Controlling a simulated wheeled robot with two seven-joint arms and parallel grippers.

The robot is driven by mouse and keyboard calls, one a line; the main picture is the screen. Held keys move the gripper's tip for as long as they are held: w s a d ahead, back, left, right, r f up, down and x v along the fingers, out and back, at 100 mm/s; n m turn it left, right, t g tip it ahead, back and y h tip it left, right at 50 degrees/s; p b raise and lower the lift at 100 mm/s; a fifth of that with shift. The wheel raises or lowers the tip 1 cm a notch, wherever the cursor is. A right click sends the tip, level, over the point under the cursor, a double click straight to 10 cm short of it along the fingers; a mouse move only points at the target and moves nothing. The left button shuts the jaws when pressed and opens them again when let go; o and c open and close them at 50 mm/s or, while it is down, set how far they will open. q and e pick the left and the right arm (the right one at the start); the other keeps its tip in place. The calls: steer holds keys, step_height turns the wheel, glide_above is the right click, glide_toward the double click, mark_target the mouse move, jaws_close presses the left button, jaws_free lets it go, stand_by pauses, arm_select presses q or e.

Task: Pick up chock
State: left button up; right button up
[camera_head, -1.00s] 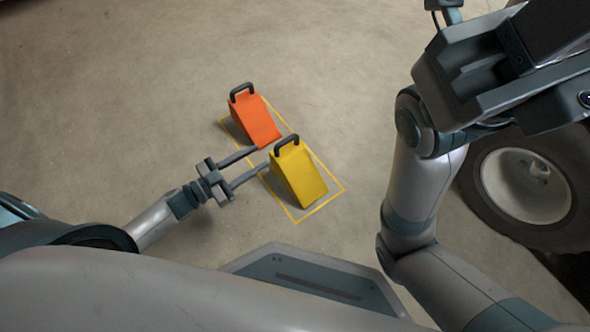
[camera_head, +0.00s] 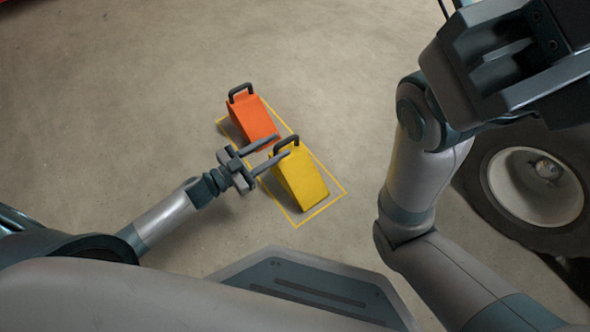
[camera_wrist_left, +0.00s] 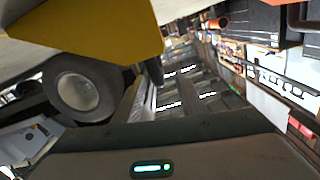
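The yellow wedge chock (camera_head: 301,186) stands on the floor, with a dark handle (camera_head: 287,140) at its tall end. My left gripper (camera_head: 282,145) is open, its two fingers apart and their tips at the handle. The lower finger overlaps the chock's top in the head view; whether it touches, I cannot tell. An orange chock (camera_head: 250,120) with a dark handle stands just behind, close to the upper finger. In the left wrist view, the yellow chock (camera_wrist_left: 100,28) fills the upper left.
A yellow outline (camera_head: 325,208) on the concrete floor surrounds the chocks. A wheel with a dark tyre (camera_head: 535,185) stands at the right, and it also shows in the left wrist view (camera_wrist_left: 80,92). The floor left of the chocks is clear.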

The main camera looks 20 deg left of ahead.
arm_select(q)
steer(key=shift+w+d+f+b, duration=0.25)
steer(key=shift+w+d+b, duration=0.35)
steer(key=shift+b, duration=0.1)
steer(key=shift+r+b+x, duration=0.2)
steer(key=shift+b+x, duration=0.55)
steer(key=shift+x, duration=0.7)
jaws_close()
